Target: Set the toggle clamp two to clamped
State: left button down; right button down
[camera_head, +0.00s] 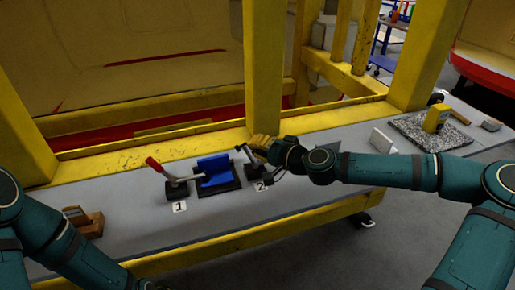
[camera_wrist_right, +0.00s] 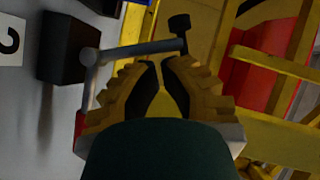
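Toggle clamp two (camera_head: 263,168) stands beside the label "2", right of the blue block. In the right wrist view its dark base (camera_wrist_right: 68,47) and grey arm (camera_wrist_right: 135,51) show. The arm ends in a black tip (camera_wrist_right: 180,23) and stands raised off the bench. A small red part (camera_wrist_right: 79,124) shows beside the left finger; the rest of the handle is hidden. My right gripper (camera_head: 261,143) is just above and behind the clamp. Its yellow fingertips (camera_wrist_right: 158,64) are drawn nearly together, with nothing seen between them. Contact with the clamp is unclear.
A blue block (camera_head: 214,172) sits in a dark holder between clamp two and red-handled toggle clamp one (camera_head: 172,182). A wooden block (camera_head: 86,222) lies at the left. A yellow post (camera_head: 263,70) rises behind my right gripper. A speckled plate (camera_head: 455,136) lies at the right.

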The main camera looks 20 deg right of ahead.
jog(key=shift+a+r, duration=0.1)
dwell(0.3)
jog(key=shift+a+r+n+h+p, duration=0.1)
jog(key=shift+a+n+h+p, duration=0.4)
jog(key=shift+n+p, duration=0.1)
jog(key=shift+s+a+n+g+h, duration=0.1)
jog(key=shift+a+n+g+h, duration=0.3)
jog(key=shift+n, duration=0.1)
jog(key=a+n+h, duration=0.1)
jog(key=a+f+n+h, duration=0.1)
jog(key=shift+a+f+n+g+h, duration=0.15)
jog(key=shift+a+n+g+h, duration=0.25)
jog(key=shift+a+f+n+h+p, duration=0.85)
jog(key=shift+n+h+p, duration=0.2)
jog(key=shift+h, duration=0.25)
jog(key=shift+f, duration=0.45)
jog(key=shift+a+f, duration=0.1)
